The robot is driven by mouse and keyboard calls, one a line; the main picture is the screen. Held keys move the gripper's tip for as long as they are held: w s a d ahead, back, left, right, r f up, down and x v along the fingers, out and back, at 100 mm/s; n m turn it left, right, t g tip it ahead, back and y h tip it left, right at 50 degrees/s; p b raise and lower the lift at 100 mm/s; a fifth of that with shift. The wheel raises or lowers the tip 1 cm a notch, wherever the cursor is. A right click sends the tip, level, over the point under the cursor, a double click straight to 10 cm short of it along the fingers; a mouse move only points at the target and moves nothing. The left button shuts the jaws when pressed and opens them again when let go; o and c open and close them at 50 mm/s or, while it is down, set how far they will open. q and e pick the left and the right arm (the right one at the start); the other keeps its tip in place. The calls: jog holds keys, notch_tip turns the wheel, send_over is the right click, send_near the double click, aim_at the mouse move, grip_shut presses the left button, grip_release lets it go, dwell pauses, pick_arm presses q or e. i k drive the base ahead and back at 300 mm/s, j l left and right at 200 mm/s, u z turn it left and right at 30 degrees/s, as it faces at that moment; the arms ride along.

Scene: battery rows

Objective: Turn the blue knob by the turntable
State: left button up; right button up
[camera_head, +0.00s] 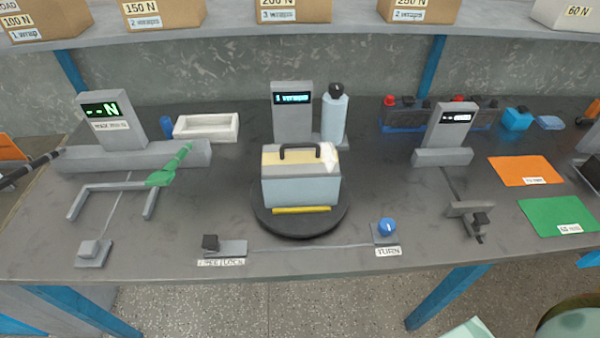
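The blue knob (386,227) sits on a small grey base at the front of the table, right of the turntable, with a label reading TURN below it. A small pale mark shows on the knob. The round black turntable (265,226) is at the table's middle. A battery-like box (300,185), pale blue below and cream above, with a black handle and a yellow strip at its front foot, stands on it. A white patch shows at the box's upper right. I recognise neither of my grippers in this view.
A grey base with a black block (210,242) stands front left of the turntable. A display post (292,112) and a pale blue bottle (335,115) stand behind the box. A grey clamp-like fixture (470,215) is right of the knob. The tabletop between knob and fixture is clear.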

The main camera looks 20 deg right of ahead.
aim_at(386, 226)
jog(key=z, duration=1.4)
